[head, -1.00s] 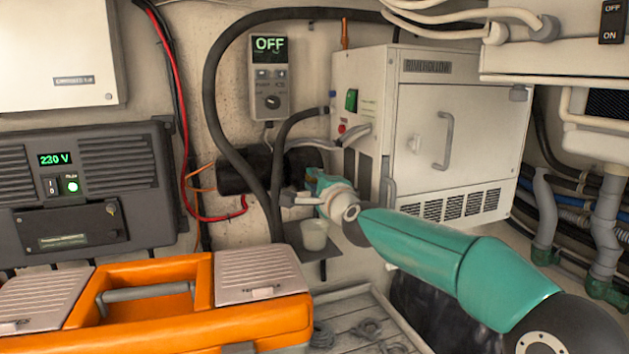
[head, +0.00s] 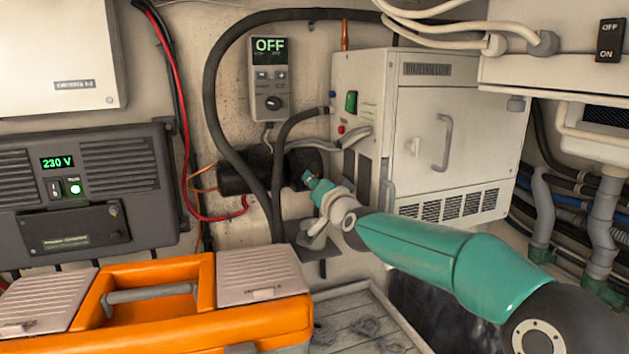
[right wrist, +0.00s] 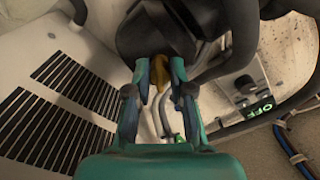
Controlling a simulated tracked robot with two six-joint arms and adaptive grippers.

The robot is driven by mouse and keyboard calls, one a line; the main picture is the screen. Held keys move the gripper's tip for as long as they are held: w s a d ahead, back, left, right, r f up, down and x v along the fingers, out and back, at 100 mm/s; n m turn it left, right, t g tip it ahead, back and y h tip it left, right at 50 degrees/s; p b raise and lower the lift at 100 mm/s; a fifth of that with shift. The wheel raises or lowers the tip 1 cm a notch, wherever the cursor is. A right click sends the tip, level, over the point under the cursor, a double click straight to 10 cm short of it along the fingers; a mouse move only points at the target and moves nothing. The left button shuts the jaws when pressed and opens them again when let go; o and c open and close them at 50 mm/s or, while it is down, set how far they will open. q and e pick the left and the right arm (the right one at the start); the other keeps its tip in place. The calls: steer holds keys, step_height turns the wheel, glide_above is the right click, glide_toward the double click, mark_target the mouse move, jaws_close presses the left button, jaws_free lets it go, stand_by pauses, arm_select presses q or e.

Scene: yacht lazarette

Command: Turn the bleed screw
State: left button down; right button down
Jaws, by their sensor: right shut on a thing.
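The bleed screw (right wrist: 160,74) shows as a small brass piece between my fingertips in the right wrist view. It sits at the end of the black cylinder (head: 243,173), which is mounted on the wall left of the white cabinet. In the head view my gripper hides the screw. My right gripper (head: 309,179) is at the right end of the cylinder. In the right wrist view the gripper (right wrist: 159,72) has its two teal fingers closed around the brass piece. My left gripper is in neither view.
Black hoses (head: 212,110) loop around the cylinder. The white cabinet (head: 440,130) stands close to the right. A control panel (head: 269,80) reading OFF hangs above. An orange toolbox (head: 190,325) fills the lower left. A small cup is mostly hidden behind my right gripper.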

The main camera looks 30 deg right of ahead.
steer(key=shift+f+n+p, duration=0.15)
steer(key=shift+n+p, duration=0.15)
steer(key=shift+n, duration=0.95)
steer(key=shift+f+n+p, duration=0.2)
steer(key=shift+n+p, duration=0.1)
steer(key=shift+n, duration=1)
steer(key=shift+f+n+p, duration=0.15)
steer(key=shift+n+p, duration=0.15)
steer(key=shift+n, duration=0.95)
steer(key=c, duration=1)
jaws_free()
steer(key=shift+r, duration=0.2)
steer(key=shift+r, duration=0.1)
steer(key=v, duration=1.2)
steer(key=shift+d, duration=0.1)
